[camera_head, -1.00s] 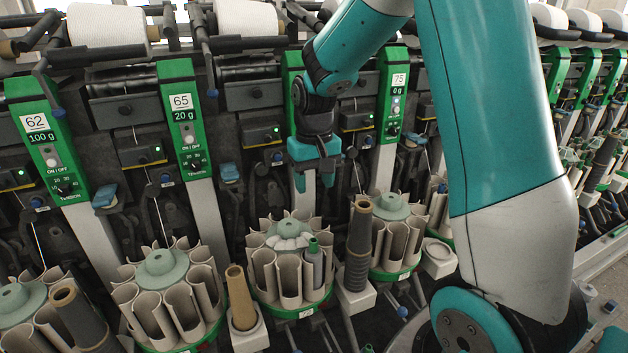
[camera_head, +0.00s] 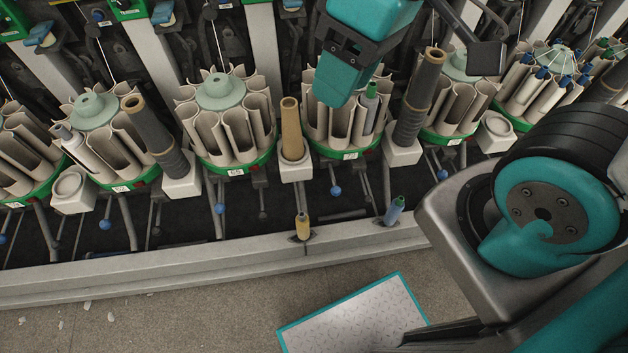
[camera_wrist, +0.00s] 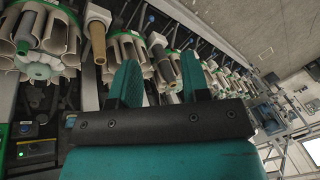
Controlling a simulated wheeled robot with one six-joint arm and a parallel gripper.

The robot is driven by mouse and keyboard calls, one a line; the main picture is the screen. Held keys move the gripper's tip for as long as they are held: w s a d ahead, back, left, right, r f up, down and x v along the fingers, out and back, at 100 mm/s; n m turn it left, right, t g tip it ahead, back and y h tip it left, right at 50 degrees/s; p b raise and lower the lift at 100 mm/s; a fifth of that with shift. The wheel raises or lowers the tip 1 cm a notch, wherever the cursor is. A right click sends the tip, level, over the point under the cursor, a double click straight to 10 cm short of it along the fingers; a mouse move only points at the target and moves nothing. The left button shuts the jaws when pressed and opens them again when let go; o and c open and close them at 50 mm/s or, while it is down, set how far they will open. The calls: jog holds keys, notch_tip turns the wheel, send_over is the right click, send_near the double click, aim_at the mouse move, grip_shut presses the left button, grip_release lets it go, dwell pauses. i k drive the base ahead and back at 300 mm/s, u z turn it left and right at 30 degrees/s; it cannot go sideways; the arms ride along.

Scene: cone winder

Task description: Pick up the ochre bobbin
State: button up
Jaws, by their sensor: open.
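A small ochre bobbin (camera_head: 302,227) stands upright at the machine's front edge, in the middle of the head view. I cannot make it out in the wrist view. My gripper (camera_head: 336,98) is above and behind it, in front of a ring of cream pockets, and is well apart from it. In the wrist view my two teal fingers (camera_wrist: 161,80) stand apart with nothing held between them; a drum of pockets and a dark tube show beyond.
A blue bobbin (camera_head: 393,210) stands to the right on the same edge. A tall tan tube (camera_head: 291,130) and dark grey tubes (camera_head: 418,98) rise behind, between the pocket drums (camera_head: 222,120).

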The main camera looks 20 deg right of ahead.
aim_at(302, 220)
jog(key=z, duration=0.55)
jog(key=k, duration=0.55)
jog(key=u, duration=0.6)
jog(key=i, duration=0.3)
jog(key=z, duration=0.05)
jog(key=k, duration=1.3)
jog(key=u, duration=0.75)
jog(key=i, duration=1.4)
jog(key=z, duration=0.7)
